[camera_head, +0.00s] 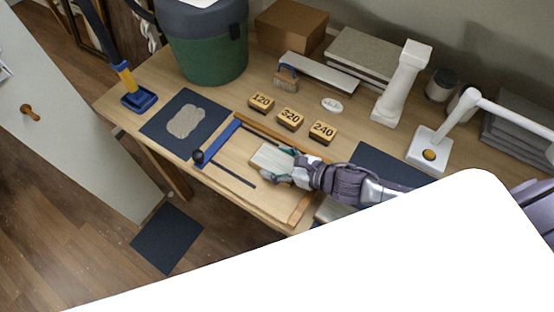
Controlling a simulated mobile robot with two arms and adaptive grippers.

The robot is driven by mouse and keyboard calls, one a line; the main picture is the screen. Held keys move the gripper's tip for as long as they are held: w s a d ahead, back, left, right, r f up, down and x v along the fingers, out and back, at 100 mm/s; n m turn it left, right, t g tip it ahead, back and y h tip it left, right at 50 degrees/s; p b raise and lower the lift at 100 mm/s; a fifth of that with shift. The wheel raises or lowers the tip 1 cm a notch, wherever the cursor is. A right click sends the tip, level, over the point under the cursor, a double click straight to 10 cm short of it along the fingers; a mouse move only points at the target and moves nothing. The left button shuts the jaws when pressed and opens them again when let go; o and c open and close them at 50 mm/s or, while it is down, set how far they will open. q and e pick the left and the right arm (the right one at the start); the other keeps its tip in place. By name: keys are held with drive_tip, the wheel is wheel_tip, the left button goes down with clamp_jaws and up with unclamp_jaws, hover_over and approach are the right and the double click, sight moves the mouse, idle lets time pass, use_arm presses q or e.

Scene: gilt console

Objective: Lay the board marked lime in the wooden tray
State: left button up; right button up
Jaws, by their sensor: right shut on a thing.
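My right gripper (288,166) reaches in from the right and is shut on a pale, flat board (267,157). The board is over the wooden tray (301,208), whose brown rim shows behind and to the right of it. I cannot tell whether the board touches the tray's floor. No lime marking can be read on it, and the fingers cover its right end. My left gripper is not in view.
A blue bar with a black knob (198,156) lies along the tray's left side. Blocks marked 120 (261,102), 320 (289,118) and 240 (322,132) stand behind. A dark mat (163,128) lies left. A large white surface hides the lower right.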

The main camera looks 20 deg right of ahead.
drive_tip(key=shift+f, duration=0.15)
drive_tip(key=o, duration=1.2)
drive_tip(key=shift+s+d+r, duration=0.1)
drive_tip(key=shift+d+r, duration=0.05)
drive_tip(key=shift+r, duration=0.05)
drive_tip(key=b+v, duration=0.2)
drive_tip(key=v, duration=0.8)
drive_tip(key=shift+s+d, duration=0.1)
drive_tip(key=shift+s+d+r, duration=0.35)
drive_tip(key=shift+s+d, duration=0.05)
drive_tip(key=shift+s, duration=0.1)
